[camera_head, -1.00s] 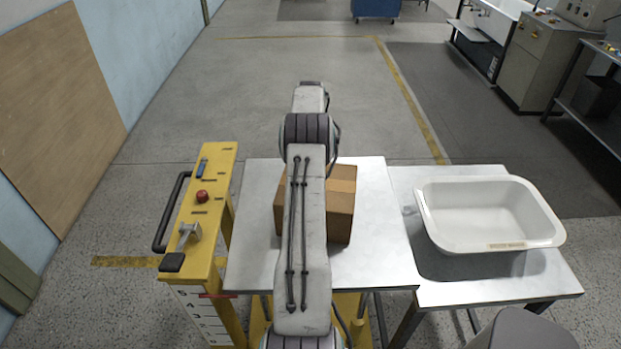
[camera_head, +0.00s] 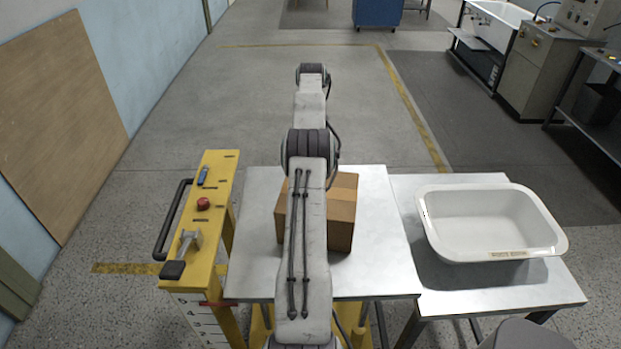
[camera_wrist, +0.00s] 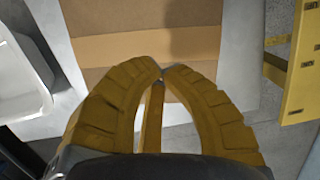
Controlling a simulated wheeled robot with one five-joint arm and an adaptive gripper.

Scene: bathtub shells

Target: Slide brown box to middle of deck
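The brown box (camera_head: 343,210) sits on the metal deck (camera_head: 385,245), partly hidden behind my arm in the head view. It lies around the middle of the deck's width, nearer the far half. In the wrist view the box (camera_wrist: 110,45) fills the upper middle, with a lighter tape band across it. My gripper (camera_wrist: 162,72) shows its yellow ridged fingers with the tips together and nothing seen between them. The tips overlap the box's near edge in the picture; I cannot tell whether they touch it. The gripper is hidden in the head view.
A white tub (camera_head: 490,225) stands on a side table (camera_head: 455,290) right of the deck. A yellow lift post (camera_head: 212,205) with a red button and black handle stands at the deck's left edge. Deck surface is bare right of the box.

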